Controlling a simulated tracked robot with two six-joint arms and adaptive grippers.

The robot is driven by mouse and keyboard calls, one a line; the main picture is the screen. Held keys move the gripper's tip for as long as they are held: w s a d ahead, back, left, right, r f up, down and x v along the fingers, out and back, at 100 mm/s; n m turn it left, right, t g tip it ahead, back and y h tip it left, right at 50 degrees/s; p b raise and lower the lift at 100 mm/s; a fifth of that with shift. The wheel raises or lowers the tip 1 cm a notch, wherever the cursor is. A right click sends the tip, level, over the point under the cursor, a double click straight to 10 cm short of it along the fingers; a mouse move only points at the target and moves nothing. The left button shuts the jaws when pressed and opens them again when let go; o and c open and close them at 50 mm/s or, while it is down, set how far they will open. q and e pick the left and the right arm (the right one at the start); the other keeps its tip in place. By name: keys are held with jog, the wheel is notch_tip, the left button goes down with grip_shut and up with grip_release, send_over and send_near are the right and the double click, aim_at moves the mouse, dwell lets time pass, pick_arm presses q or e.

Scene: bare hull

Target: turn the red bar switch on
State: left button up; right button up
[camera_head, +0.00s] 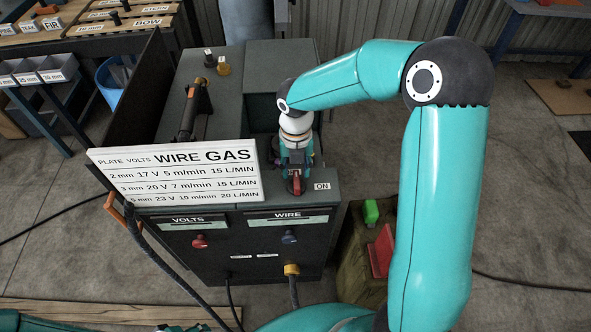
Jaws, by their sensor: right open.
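The red bar switch (297,184) is on the top front of a dark welding machine (190,255), just left of a white ON label (322,186). Only part of the bar shows, under my right gripper. My right gripper (297,172) points down over the switch, its open fingers close around or just above the bar; I cannot tell whether they touch it. The sign covers the area left of the switch, so any label there is hidden. My left gripper is not in view.
A white settings sign (175,176) stands close left of the switch. The front panel has a red knob (199,241) and a blue knob (289,237). A black handle (196,110) lies behind the sign.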

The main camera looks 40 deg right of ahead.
jog(key=shift+f, duration=0.5)
grip_shut()
